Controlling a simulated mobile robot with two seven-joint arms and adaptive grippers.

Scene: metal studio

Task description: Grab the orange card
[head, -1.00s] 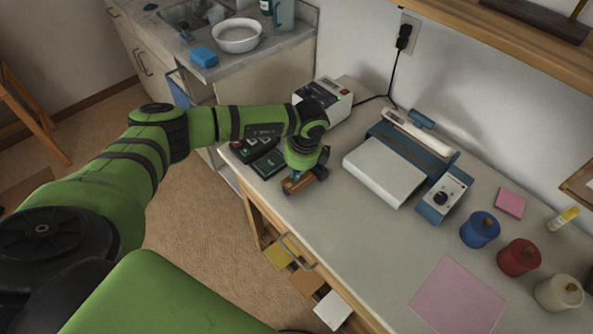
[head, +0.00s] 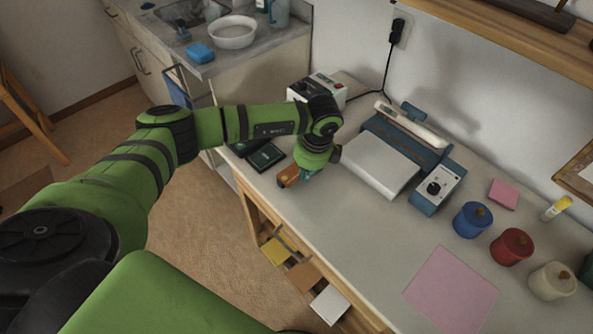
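An orange-brown card (head: 303,276) shows beyond the counter's front edge, between a yellow card (head: 278,250) and a white card (head: 329,304). A drawer handle is close by. I cannot tell what the cards rest on. My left gripper (head: 297,176) points down over the counter, well above and behind the cards in the picture, apart from them. A small orange-brown piece (head: 287,176) shows at its fingers, with a bit of teal beside it. I cannot tell whether the gripper holds this piece, and its fingers are mostly hidden. My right gripper is out of view.
The counter (head: 345,230) is clear at its front middle. A blue and white device (head: 380,165) stands right of the gripper, dark flat boxes (head: 265,156) left. Blue (head: 473,220), red (head: 511,247) and cream (head: 552,282) jars and a pink sheet (head: 451,290) are at right.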

